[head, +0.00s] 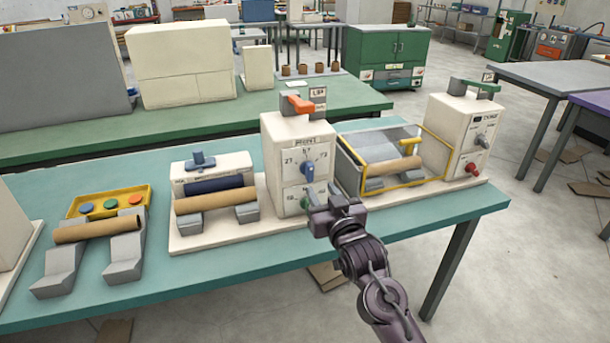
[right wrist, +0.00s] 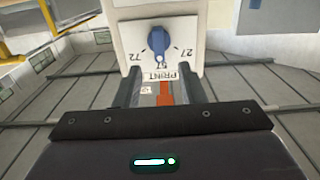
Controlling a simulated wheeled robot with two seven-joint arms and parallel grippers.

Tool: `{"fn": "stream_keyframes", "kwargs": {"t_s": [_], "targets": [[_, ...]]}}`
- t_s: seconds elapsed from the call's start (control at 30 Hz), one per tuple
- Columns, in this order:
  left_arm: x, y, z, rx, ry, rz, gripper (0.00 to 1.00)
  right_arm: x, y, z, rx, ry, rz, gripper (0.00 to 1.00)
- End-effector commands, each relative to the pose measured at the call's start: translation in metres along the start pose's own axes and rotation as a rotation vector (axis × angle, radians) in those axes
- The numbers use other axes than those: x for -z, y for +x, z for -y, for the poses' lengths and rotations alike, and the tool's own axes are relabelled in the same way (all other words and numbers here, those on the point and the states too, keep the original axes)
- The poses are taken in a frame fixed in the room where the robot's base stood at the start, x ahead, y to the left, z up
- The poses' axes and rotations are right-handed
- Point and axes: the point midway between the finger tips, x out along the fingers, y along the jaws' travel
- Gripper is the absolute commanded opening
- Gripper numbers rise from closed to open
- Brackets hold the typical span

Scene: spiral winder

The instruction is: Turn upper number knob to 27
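The cream box marked PRINT (head: 270,140) stands on the teal table. Its upper number knob (head: 307,169) is blue, on a white dial with 27 at left and a partly legible number at top. The right wrist view shows this knob (right wrist: 158,45) upside down, with 27 at right and 72 at left. Its white mark points toward the middle number by the PRINT label. My right gripper (head: 322,193) is in front of the box's lower face, hiding part of a lower dial. Its fingers (right wrist: 160,88) are apart and empty, clear of the knob. My left gripper is not in view.
An orange lever (head: 300,104) tops the box. A yellow-framed guard (head: 427,150) and a second cream box (head: 462,125) stand at right. A roller unit (head: 185,240) with a brown tube is at left. The table's front edge is close below.

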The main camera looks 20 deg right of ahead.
Motion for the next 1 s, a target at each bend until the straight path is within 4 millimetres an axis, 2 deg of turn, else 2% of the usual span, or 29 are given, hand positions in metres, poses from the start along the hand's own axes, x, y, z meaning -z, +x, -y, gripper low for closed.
{"fn": "stream_keyframes", "kwargs": {"t_s": [0.3, 0.5, 0.87, 1.0], "targets": [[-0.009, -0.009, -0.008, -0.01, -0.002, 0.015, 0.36, 0.002, 0.047, 0.0, 0.0, -0.001, 0.0, 0.36], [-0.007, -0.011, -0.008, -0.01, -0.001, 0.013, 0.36, 0.001, 0.069, 0.0, 0.001, 0.0, 0.0, 0.36], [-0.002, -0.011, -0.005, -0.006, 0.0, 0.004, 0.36, -0.001, 0.075, 0.0, 0.001, -0.001, 0.001, 0.36], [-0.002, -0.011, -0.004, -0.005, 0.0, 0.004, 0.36, -0.001, 0.074, 0.0, 0.001, -0.001, 0.001, 0.18]]}}
